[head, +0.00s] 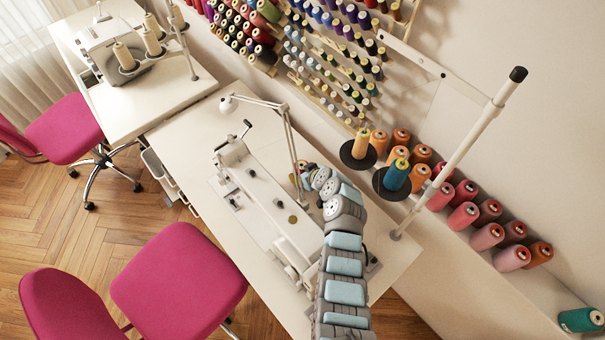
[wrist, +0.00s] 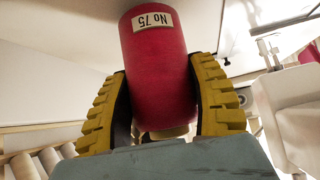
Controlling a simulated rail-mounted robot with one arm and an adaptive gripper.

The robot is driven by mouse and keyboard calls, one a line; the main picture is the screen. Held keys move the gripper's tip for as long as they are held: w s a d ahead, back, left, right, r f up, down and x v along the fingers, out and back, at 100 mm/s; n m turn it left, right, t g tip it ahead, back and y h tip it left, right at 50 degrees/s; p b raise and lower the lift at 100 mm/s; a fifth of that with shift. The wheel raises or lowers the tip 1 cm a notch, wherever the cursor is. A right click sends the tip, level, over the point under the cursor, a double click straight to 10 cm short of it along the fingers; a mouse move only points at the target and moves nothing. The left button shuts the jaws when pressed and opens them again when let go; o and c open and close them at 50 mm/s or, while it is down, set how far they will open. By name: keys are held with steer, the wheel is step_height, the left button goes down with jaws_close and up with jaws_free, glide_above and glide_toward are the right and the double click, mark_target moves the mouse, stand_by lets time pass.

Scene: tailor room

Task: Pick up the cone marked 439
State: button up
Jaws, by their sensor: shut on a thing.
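My gripper (wrist: 160,72) is shut on a crimson-red cone (wrist: 158,60) in the wrist view, with a yellow ridged finger on each side of it. A pale label on the cone appears upside down and reads "No 75". No marking 439 is legible in either view. In the head view my gripper is over the sewing table, at the sewing machine (head: 262,200), mostly hidden by my own arm. Only a small reddish patch shows beside it there, and I cannot tell whether that is the held cone.
Orange cones (head: 403,137) and pinkish-red cones (head: 487,236) stand on the ledge by the wall. A white thread-stand pole (head: 450,165) rises at the table's right. A lamp arm (head: 289,135) stands close to my gripper.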

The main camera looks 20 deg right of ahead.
steer(key=shift+f, duration=0.45)
steer(key=shift+d+f+b, duration=0.1)
steer(key=shift+f+b, duration=0.1)
steer(key=shift+b, duration=0.1)
steer(key=o, duration=1.2)
steer(key=shift+r, duration=0.15)
